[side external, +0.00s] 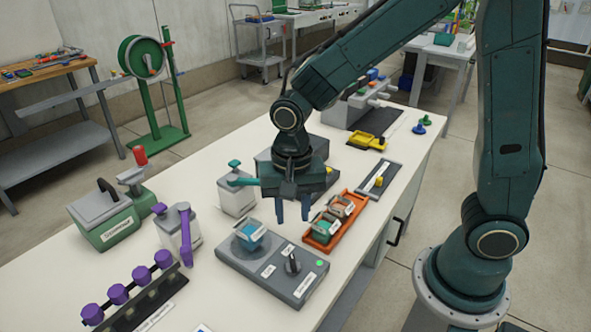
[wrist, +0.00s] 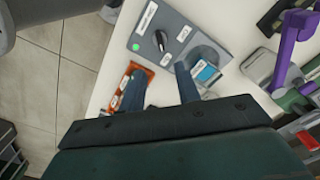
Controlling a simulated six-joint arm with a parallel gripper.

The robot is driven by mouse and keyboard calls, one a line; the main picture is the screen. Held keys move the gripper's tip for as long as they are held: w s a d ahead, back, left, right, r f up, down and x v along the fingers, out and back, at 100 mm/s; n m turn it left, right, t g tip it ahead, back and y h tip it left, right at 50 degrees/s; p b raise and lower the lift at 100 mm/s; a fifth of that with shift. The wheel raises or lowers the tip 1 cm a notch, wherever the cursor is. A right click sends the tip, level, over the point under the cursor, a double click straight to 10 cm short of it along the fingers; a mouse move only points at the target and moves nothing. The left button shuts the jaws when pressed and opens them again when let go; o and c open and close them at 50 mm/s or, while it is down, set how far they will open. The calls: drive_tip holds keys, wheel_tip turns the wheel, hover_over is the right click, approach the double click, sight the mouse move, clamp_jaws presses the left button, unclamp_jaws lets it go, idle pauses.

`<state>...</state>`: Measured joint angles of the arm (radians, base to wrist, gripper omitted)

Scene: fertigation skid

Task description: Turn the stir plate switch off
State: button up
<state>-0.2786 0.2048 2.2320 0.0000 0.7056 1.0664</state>
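The stir plate (side external: 262,276) is a grey box on the white bench, with a dark round plate at its left end in the side view. Its switch is a dark knob (side external: 293,263) between small white labels, and a green light (side external: 320,264) shows near it. The wrist view also shows the knob (wrist: 160,41) and the green light (wrist: 136,47). A blue container (side external: 251,232) sits on the round plate. My gripper (side external: 292,220) points down above the stir plate's far side, apart from the knob. Its two fingers are spread and empty, as the wrist view (wrist: 160,72) also shows. The label text is too small to read.
An orange tray (side external: 322,247) with small containers lies just beyond the stir plate. A white bottle with a purple lever (side external: 186,232) and a row of purple knobs (side external: 118,294) stand to the left. A green-topped dispenser (side external: 237,198) stands behind the plate.

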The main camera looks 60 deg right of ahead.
sight(293, 261)
drive_tip(key=shift+f, duration=6.9)
clamp_jaws()
